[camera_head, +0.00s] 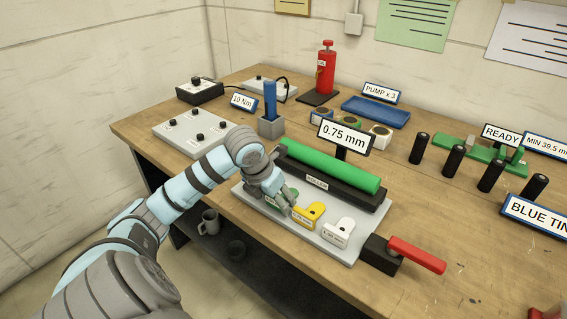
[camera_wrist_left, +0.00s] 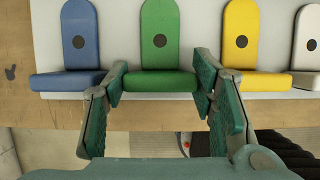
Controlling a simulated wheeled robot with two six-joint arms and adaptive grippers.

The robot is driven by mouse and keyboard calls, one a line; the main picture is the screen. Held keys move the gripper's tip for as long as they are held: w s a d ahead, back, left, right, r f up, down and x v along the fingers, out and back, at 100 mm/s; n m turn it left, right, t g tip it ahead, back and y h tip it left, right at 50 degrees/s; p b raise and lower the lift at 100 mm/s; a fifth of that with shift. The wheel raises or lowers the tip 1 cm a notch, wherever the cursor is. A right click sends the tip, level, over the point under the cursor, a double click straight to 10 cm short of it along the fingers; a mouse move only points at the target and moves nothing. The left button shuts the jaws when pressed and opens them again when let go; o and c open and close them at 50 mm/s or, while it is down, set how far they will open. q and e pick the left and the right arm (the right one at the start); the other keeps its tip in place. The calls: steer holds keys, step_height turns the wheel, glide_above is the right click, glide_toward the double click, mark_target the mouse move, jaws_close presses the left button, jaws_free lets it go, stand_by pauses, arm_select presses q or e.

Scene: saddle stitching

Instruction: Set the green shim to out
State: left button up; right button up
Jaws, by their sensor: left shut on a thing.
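The green shim (camera_wrist_left: 160,45) is an upright-tabbed piece with a dark round spot and a wide front lip. It sits between the blue shim (camera_wrist_left: 80,35) and the yellow shim (camera_wrist_left: 241,40), its lip about level with theirs. My left gripper (camera_wrist_left: 161,84) has a finger at each end of the green lip and is shut on it. In the head view my left gripper (camera_head: 280,198) covers most of the green shim. The yellow shim (camera_head: 308,214) shows to its right. My right gripper is not in view.
A white shim (camera_head: 338,233) is right of the yellow one on the grey plate (camera_head: 310,238). Behind are a green roller (camera_head: 330,165) and a 0.75 mm display (camera_head: 345,135). A red-handled lever (camera_head: 418,256) stands at the plate's right end. The bench's front edge is close below.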

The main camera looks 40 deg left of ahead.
arm_select(q)
steer(key=o, duration=1.3)
steer(key=shift+s+f, duration=0.1)
steer(key=o, duration=0.4)
steer(key=shift+s, duration=0.1)
steer(key=v, duration=0.8)
steer(key=shift+s, duration=0.1)
